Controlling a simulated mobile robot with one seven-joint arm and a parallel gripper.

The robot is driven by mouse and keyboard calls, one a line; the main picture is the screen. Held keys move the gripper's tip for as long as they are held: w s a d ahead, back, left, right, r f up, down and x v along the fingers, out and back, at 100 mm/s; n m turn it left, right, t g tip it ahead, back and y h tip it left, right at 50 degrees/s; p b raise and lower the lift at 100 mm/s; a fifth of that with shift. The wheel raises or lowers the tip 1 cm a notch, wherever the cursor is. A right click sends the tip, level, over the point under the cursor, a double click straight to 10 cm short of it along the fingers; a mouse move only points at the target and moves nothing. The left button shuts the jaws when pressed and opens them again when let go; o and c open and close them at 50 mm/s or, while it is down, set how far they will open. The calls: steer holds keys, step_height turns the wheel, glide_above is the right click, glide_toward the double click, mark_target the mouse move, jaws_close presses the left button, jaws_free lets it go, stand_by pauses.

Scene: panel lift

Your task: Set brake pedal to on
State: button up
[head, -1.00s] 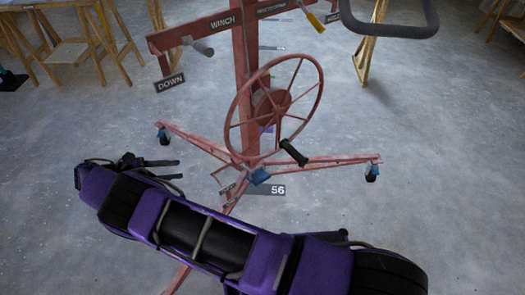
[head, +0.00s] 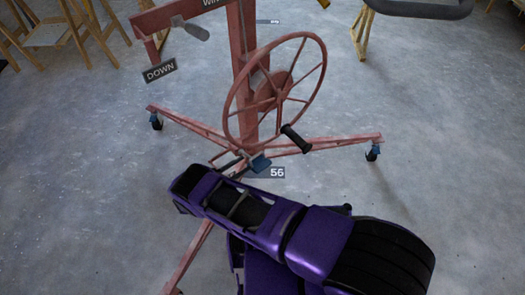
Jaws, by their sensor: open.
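The brake pedal (head: 260,163) is a small blue plate low on the red panel lift (head: 244,75), below the spoked wheel and beside a label reading 56. I cannot tell from its tilt whether it is on or off. My purple arm reaches forward from the lower right. My gripper (head: 235,163) is mostly hidden behind the arm. Its dark fingers show in part just left of the pedal, open, with nothing seen between them. I cannot tell whether they touch the pedal.
The red wheel (head: 231,90) with its black handle (head: 296,138) stands above the pedal. Lift legs with casters spread left, right and toward me. A DOWN sign (head: 160,71) hangs at upper left. Wooden trestles stand behind. The grey floor around is clear.

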mark_target(261, 152)
steer(key=p+x, duration=0.1)
steer(key=x, duration=0.9)
steer(key=shift+c, duration=0.2)
jaws_close()
steer(key=shift+w+a, duration=0.1)
